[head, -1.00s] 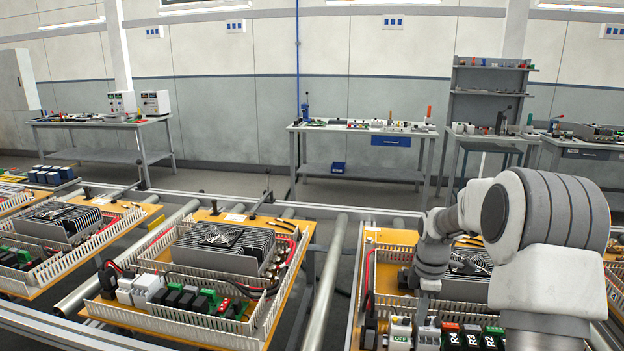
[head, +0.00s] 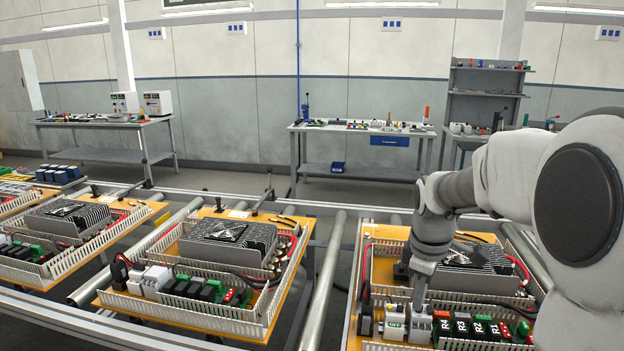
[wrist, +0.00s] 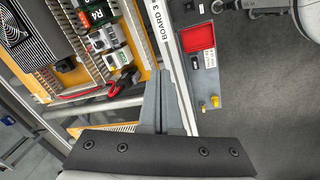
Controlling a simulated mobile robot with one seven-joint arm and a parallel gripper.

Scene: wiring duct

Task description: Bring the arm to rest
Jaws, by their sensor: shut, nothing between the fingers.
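My arm comes in from the right in the head view, with its wrist pointing down over the right-hand board (head: 352,325). My gripper (head: 420,300) hangs in front of that board's parts. In the wrist view the grey fingers of my gripper (wrist: 165,75) are together and hold nothing. They are beside a rail marked BOARD 3 (wrist: 165,40). I cannot tell their exact height above it.
The right-hand board carries a finned heat sink (head: 470,260), a white duct and labelled green, black and red parts (head: 480,328). A similar board (head: 285,318) lies left. A panel with a red square (wrist: 199,38) and yellow knobs is near the fingers. Benches (head: 365,130) stand behind.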

